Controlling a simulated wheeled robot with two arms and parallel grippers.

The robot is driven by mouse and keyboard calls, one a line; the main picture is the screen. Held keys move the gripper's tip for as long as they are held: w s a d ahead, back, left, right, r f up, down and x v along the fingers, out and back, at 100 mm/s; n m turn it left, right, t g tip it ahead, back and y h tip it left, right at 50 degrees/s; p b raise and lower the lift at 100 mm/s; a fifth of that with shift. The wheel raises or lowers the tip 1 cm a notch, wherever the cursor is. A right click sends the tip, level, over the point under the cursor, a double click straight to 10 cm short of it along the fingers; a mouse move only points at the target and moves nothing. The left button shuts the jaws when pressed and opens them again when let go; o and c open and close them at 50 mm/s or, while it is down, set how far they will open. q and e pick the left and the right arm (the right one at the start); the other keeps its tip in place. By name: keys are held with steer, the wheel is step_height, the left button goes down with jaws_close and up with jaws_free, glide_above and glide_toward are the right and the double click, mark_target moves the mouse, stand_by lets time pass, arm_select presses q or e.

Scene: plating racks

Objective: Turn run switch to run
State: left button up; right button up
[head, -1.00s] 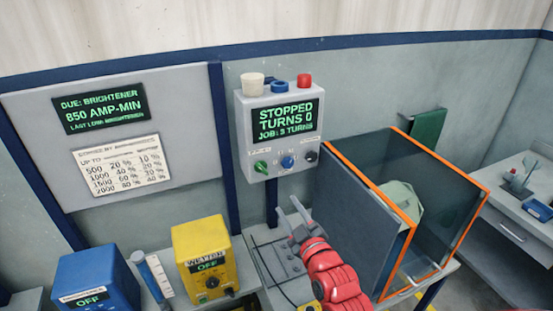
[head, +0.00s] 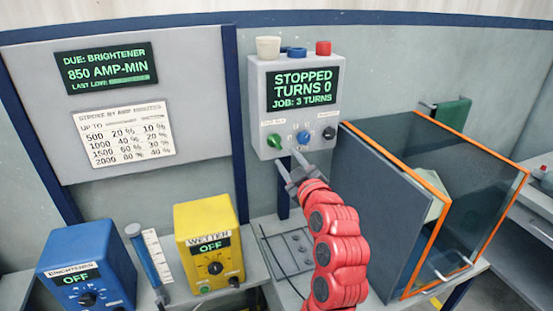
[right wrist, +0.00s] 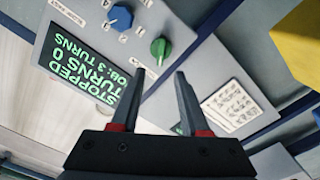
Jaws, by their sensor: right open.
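The grey control box (head: 258,110) on the wall reads STOPPED, TURNS 0, JOB: 3 TURNS. Its lower face carries a green knob (head: 274,141), a blue knob (head: 304,137) and a black knob (head: 329,132). Their small labels are too blurred to tell which is the run switch. My right gripper (head: 290,162) is open and empty, just below the green and blue knobs. In the right wrist view the green knob (right wrist: 160,48) shows just beyond the gap between the open fingertips (right wrist: 161,74), apparently untouched. My left gripper is not in view.
A glass-sided bin with orange edges (head: 440,190) stands right of my right arm. A yellow WETTER unit (head: 186,240) and a blue BRIGHTENER unit (head: 118,250), both OFF, stand at lower left. A white cup (head: 268,47) and a red button (head: 323,47) top the control box.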

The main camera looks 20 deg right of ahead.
mark_target(275, 143)
steer(key=w+p, duration=0.2)
steer(key=w, duration=0.2)
steer(key=w+p, duration=0.1)
steer(key=w, duration=0.3)
steer(key=shift+a+r+p, duration=0.1)
steer(key=shift+a+p, duration=0.1)
steer(key=shift+p, duration=0.2)
steer(key=shift+w, duration=0.5)
jaws_close()
